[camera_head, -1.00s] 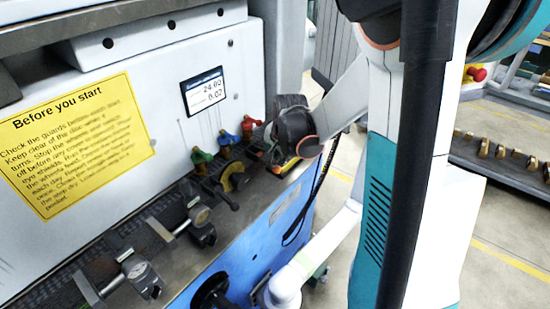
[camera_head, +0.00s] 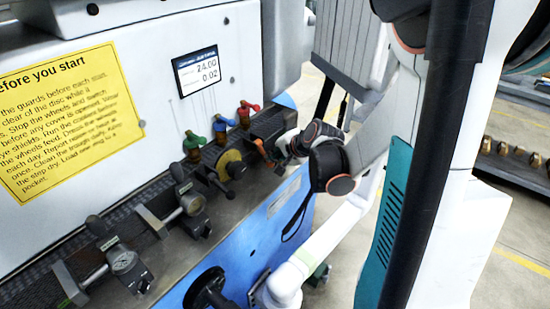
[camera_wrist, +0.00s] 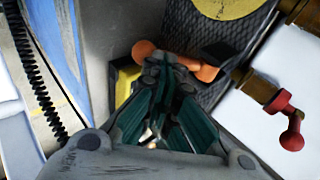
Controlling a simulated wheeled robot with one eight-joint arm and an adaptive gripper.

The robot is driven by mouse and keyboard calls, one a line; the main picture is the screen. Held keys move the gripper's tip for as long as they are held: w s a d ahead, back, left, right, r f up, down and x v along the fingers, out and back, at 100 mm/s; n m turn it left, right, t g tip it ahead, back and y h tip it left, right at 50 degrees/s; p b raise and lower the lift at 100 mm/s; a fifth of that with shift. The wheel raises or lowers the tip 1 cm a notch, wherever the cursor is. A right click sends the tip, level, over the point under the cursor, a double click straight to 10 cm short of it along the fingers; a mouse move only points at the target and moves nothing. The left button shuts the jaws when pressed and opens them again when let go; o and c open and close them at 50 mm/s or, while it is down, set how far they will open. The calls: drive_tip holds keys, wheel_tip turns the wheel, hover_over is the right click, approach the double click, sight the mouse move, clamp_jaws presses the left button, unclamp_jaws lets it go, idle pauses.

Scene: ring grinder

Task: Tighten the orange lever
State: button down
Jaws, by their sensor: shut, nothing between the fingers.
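The orange lever (camera_head: 262,149) sits near the right end of the machine's ledge, beside the round yellow disc. My gripper (camera_head: 285,148) is just right of it, low over the ledge. In the wrist view the orange lever (camera_wrist: 206,72) crosses behind the fingertips, its rounded end showing to their left and its arm to their right. My gripper (camera_wrist: 163,68) is shut with nothing between its fingers. The fingertips are very close to the lever; I cannot tell whether they touch it. They hide its middle.
A red valve handle (camera_head: 246,106), a blue one (camera_head: 222,122) and a green one (camera_head: 193,141) stand behind the ledge. The yellow disc (camera_head: 230,164) is left of the lever. Clamps with gauges (camera_head: 190,203) stand further left. A screen (camera_head: 197,71) is above. Floor is open at right.

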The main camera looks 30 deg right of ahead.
drive_tip(key=shift+w+a+f+b, duration=0.1)
drive_tip(key=shift+w+f+b, duration=0.15)
drive_tip(key=shift+f+b, duration=0.35)
drive_tip(key=shift+w+a+f+b, duration=0.1)
drive_tip(key=shift+w+f+b, duration=0.25)
drive_tip(key=shift+f, duration=0.3)
drive_tip(key=shift+w+a+f+b, duration=0.2)
drive_tip(key=shift+w+f+b, duration=0.2)
drive_tip(key=shift+f+b, duration=0.2)
drive_tip(key=shift+w, duration=0.1)
